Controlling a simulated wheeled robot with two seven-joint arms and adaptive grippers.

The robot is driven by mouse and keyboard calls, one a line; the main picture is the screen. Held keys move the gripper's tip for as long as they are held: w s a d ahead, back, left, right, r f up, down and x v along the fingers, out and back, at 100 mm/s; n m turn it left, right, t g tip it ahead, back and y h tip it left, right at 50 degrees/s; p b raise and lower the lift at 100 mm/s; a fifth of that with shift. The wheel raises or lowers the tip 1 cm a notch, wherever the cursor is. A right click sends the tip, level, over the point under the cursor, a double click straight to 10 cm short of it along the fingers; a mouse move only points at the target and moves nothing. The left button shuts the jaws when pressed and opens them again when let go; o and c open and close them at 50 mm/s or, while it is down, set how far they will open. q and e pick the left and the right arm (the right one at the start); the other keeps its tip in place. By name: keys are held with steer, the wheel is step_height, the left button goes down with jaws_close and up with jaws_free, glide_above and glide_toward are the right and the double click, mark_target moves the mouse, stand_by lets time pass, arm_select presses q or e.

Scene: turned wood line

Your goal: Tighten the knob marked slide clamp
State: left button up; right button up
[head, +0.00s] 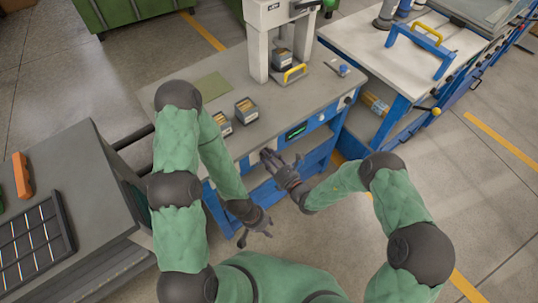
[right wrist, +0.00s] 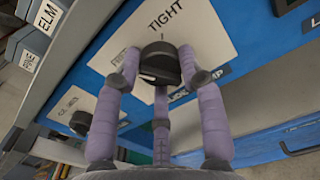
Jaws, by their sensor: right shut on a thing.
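In the right wrist view a black knob (right wrist: 159,63) sits on a white plate (right wrist: 205,40) marked TIGHT on the blue panel. A label beside it is partly covered by a finger, and its letters end in what looks like MP. My right gripper (right wrist: 160,75) has its three purple-grey fingers closed around this knob. In the head view my right gripper (head: 274,161) is at the front of the blue bench and hides the knob. My left gripper (head: 258,232) hangs lower, in front of the bench, with fingers spread and empty.
A second black knob (right wrist: 80,122) on its own white plate lies left of the held one. The grey bench top (head: 270,110) carries small boxes (head: 246,110) and a white press (head: 258,50). A grey table (head: 90,250) with a dark tray stands at left.

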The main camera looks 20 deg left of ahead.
steer(key=m+p, duration=0.1)
steer(key=m, duration=0.1)
steer(key=m+p, duration=0.1)
steer(key=m, duration=0.1)
steer(key=m+p, duration=0.1)
steer(key=m, duration=0.2)
steer(key=shift+w+r+p, duration=0.2)
steer(key=shift+r+p, duration=0.05)
steer(key=shift+p, duration=0.05)
steer(key=m+p, duration=0.1)
steer(key=m, duration=0.3)
steer(key=shift+d+m, duration=0.1)
steer(key=shift+m, duration=0.2)
steer(key=shift+f+m+p, duration=0.1)
steer(key=shift+m+p, duration=0.55)
steer(key=shift+m, duration=0.95)
steer(key=shift+w, duration=0.1)
steer(key=o, duration=1.2)
steer(key=shift+f, duration=0.1)
steer(key=shift+c, duration=0.2)
